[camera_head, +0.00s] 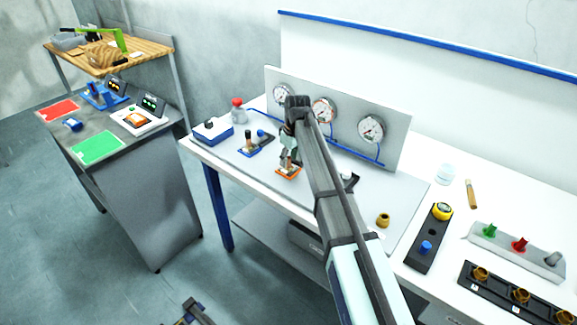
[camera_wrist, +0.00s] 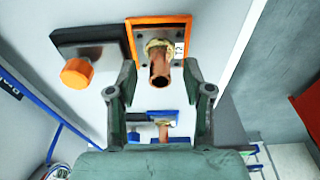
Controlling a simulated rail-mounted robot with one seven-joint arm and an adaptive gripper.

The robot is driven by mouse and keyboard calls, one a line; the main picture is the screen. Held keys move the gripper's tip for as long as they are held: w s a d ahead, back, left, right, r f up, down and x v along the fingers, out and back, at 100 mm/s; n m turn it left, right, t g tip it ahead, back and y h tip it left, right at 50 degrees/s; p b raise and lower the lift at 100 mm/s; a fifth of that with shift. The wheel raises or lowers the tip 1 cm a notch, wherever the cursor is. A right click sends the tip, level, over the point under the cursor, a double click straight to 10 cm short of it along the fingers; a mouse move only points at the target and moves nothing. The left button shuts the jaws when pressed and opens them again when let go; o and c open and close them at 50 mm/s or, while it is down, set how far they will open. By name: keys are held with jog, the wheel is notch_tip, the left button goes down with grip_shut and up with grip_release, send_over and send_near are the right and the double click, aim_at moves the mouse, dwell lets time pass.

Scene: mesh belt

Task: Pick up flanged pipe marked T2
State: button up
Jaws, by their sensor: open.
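The flanged pipe marked T2 (camera_wrist: 160,68) is a copper-coloured tube with a pale collar, standing on an orange-edged plate (camera_wrist: 137,20). The "T2" label shows on the plate's right side. My gripper (camera_wrist: 159,80) is open, with one finger on each side of the tube and a visible gap to both. In the head view my gripper (camera_head: 289,152) is low over the orange-edged plate (camera_head: 289,172) on the white bench, and hides most of the pipe.
A blue-edged plate (camera_head: 255,150) with posts lies left of the pipe, beside a blue box (camera_head: 212,131). A gauge panel (camera_head: 345,125) stands behind. A dark block with an orange knob (camera_wrist: 77,73) is close by in the wrist view. A brass ring (camera_head: 383,220) lies to the right.

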jog(key=shift+f, duration=0.5)
grip_shut()
jog(key=shift+r, duration=0.1)
